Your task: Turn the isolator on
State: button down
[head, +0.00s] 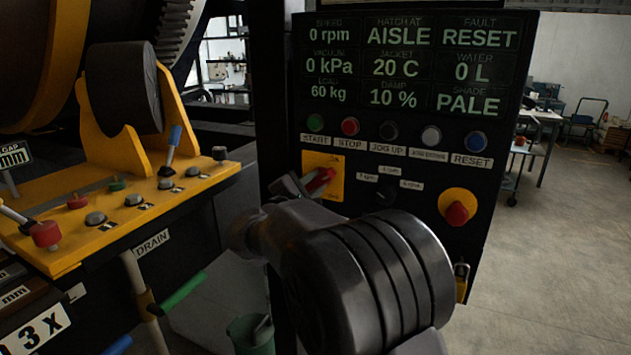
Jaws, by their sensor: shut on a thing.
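My dark arm covers the lower left of the handle and plate, so the full handle angle is hard to read. The panel display (408,65) reads 0 rpm, 0 kPa and 20 C.
A red emergency knob (457,213) on a yellow base sits to the right. A row of buttons (388,131) runs above the isolator. A yellow machine deck (120,215) with levers and knobs stands left. Open floor (560,240) lies right.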

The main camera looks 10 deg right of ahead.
jog(key=shift+n, duration=0.8)
jog(key=c, duration=1.2)
grip_release()
jog(key=shift+c, duration=0.2)
jog(key=p+v, duration=0.3)
jog(key=v, duration=1.4)
jog(key=shift+s, duration=0.2)
jog(key=shift+a, duration=0.1)
